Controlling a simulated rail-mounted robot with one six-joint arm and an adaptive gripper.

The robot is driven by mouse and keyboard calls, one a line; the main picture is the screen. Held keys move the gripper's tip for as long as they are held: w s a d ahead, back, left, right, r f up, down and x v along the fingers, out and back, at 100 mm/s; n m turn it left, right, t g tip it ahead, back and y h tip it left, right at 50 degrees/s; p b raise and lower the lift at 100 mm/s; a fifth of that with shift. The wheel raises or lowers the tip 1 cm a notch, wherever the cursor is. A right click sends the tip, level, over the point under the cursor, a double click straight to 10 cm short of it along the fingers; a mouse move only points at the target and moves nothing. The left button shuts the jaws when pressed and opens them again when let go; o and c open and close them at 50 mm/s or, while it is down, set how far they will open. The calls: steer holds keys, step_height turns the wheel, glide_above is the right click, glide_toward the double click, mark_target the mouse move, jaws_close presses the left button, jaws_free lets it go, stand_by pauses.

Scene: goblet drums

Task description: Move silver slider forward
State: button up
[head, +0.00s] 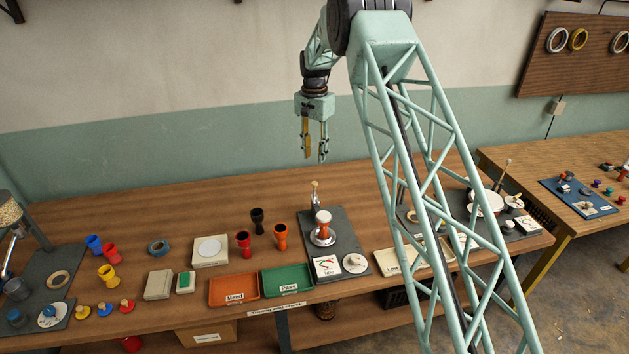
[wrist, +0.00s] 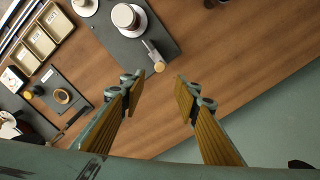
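A small silver piece with a tan knob stands at the far edge of a dark grey plate (head: 348,238). It is small in the head view (head: 315,192) and shows larger in the wrist view (wrist: 152,54). It may be the silver slider; I cannot tell its travel. On the plate in front of it, an orange goblet drum with a white top (head: 323,218) sits on a silver round base. My gripper (head: 314,155) hangs above and behind the plate, pointing down. Its fingers (wrist: 158,86) are wide apart and empty, and clear of the silver piece.
Orange (head: 234,288) and green (head: 287,280) trays lie left of the plate. Red, black and orange goblets stand behind them. A white dial card (head: 326,266) lies at the plate's front. Another drum station (head: 487,201) stands right, partly behind my arm. The bench's back left is clear.

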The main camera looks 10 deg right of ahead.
mark_target(314, 183)
steer(key=shift+f+p, duration=0.6)
steer(key=shift+f, duration=5.7)
jaws_close()
